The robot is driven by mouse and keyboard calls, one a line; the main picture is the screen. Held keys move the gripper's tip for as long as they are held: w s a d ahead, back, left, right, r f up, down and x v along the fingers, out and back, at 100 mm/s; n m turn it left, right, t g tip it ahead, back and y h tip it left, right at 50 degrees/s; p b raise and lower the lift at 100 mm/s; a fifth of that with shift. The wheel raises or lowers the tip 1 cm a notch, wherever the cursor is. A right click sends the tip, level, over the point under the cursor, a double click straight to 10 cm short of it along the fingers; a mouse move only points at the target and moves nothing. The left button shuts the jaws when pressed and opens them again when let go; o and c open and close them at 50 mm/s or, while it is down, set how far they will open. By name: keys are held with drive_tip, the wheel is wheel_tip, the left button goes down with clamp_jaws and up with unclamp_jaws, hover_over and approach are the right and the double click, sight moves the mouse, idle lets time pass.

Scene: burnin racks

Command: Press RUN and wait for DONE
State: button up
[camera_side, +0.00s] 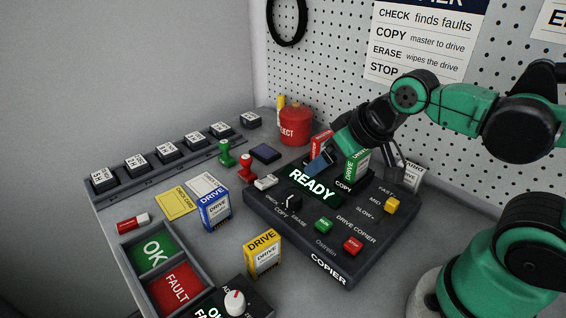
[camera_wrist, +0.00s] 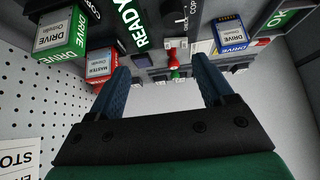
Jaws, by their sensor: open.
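The dark drive copier (camera_side: 262,212) stands on the bench, its display (camera_side: 311,184) reading READY in green. The green RUN button (camera_side: 324,224) and red STOP button (camera_side: 353,244) are on its front part. A mode knob (camera_side: 291,202) sits among CHECK, COPY and ERASE; its exact setting is too small to tell. A green drive (camera_side: 351,168) stands in the COPY slot; a red drive (camera_side: 321,140), marked MASTER in the wrist view (camera_wrist: 100,62), stands behind. My gripper (camera_side: 320,162) is open and empty above the copier's back, behind the display, away from RUN. Its blue fingers are apart in the wrist view (camera_wrist: 162,75).
A blue drive (camera_side: 214,210) and yellow drive (camera_side: 263,252) stand left of the copier. OK and FAULT bins (camera_side: 122,250) are at front left. A red reject can (camera_side: 295,126), stamps (camera_side: 226,155) and a yellow card (camera_side: 175,204) lie around. A pegboard (camera_side: 340,60) rises behind.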

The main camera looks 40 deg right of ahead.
clamp_jaws()
idle(1.7)
